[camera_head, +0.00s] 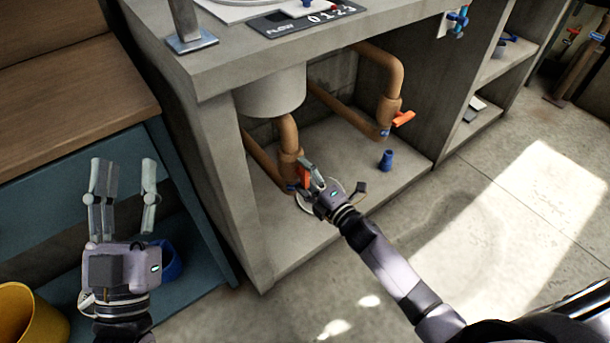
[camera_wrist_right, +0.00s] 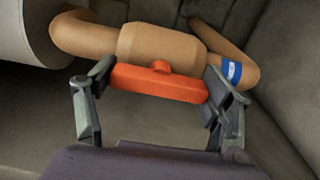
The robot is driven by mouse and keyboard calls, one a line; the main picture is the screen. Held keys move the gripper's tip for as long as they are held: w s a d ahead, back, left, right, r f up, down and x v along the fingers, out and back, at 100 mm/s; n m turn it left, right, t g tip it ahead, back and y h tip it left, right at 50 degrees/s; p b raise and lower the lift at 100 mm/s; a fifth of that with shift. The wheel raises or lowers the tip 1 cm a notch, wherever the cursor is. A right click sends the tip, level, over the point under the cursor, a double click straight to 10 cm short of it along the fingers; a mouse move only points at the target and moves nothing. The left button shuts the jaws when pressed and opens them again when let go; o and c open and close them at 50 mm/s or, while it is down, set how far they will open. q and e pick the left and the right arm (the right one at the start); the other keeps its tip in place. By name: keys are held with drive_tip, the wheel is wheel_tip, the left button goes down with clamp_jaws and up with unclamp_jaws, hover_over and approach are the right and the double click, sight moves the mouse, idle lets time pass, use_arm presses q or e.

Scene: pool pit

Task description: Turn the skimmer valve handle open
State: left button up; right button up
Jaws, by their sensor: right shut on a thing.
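My right gripper (camera_wrist_right: 155,88) is shut on this handle, with a finger at each end. In the head view the handle (camera_head: 304,176) is partly hidden by my right gripper (camera_head: 311,170), on the nearer pipe (camera_head: 289,140). A second orange handle (camera_head: 403,118) is on the farther pipe, with a blue band. My left gripper (camera_head: 122,195) is open and empty at the left.
A blue cup (camera_head: 386,160) stands on the pit floor. A blue shelf with a wooden top (camera_head: 75,90) and a yellow bucket (camera_head: 28,315) are at left.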

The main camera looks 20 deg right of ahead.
drive_tip(key=shift+f, duration=0.1)
drive_tip(key=o, duration=1.2)
drive_tip(key=shift+c, duration=0.2)
drive_tip(key=v, duration=1.2)
